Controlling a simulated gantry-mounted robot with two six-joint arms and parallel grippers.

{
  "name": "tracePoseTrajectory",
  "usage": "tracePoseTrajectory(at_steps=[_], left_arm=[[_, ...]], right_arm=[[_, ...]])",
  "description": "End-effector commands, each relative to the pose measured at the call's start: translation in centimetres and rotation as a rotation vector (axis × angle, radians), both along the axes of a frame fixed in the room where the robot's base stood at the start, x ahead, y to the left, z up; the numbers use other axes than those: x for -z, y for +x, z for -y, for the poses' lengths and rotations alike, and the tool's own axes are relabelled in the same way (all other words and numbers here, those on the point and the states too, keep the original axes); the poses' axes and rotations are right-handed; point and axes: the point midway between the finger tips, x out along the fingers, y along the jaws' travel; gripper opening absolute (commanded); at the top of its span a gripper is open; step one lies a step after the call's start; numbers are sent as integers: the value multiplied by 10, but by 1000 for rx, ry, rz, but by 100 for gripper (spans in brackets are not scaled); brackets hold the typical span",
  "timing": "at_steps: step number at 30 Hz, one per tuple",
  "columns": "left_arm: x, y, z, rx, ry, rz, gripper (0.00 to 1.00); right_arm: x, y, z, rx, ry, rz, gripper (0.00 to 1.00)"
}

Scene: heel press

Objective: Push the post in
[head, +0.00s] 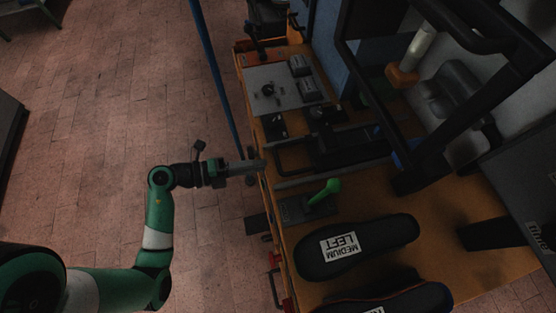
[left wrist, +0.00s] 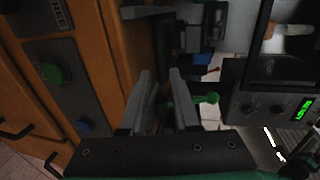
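My left gripper (head: 262,167) is at the left edge of the orange workbench (head: 435,220) in the head view. Its fingers point right, toward the bench, and hold nothing. In the left wrist view the two fingers (left wrist: 162,78) stand apart with a gap between them. A pale upright post (head: 423,42) with an orange base stands inside the dark press frame, far right of the gripper. A green-handled lever (head: 325,192) rises from a small dark plate on the bench, right of the gripper; I cannot tell which part is the task's post. My right gripper is out of view.
Two dark shoe-shaped pieces lie on the near bench, one labelled LEFT MEDIUM (head: 375,240). A grey panel (head: 280,85) lies at the far end. A blue pole (head: 215,75) stands left of the bench. The left wrist view shows a green button (left wrist: 55,72). The tiled floor left is mostly clear.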

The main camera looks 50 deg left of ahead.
Motion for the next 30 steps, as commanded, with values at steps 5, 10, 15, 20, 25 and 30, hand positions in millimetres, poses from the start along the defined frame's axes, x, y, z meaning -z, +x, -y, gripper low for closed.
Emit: tracePoseTrajectory(at_steps=[5,10,15,20,25,30], left_arm=[[11,34,19,6,1,3,30],[14,53,27,3,1,1,30],[14,57,28,0,0,1,30],[13,57,28,-1,0,1,28],[14,57,28,0,0,1,0],[13,57,28,0,0,1,0]], right_arm=[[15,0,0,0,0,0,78],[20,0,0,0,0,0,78],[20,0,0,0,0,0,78],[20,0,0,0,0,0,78],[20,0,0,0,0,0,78],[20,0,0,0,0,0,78]])
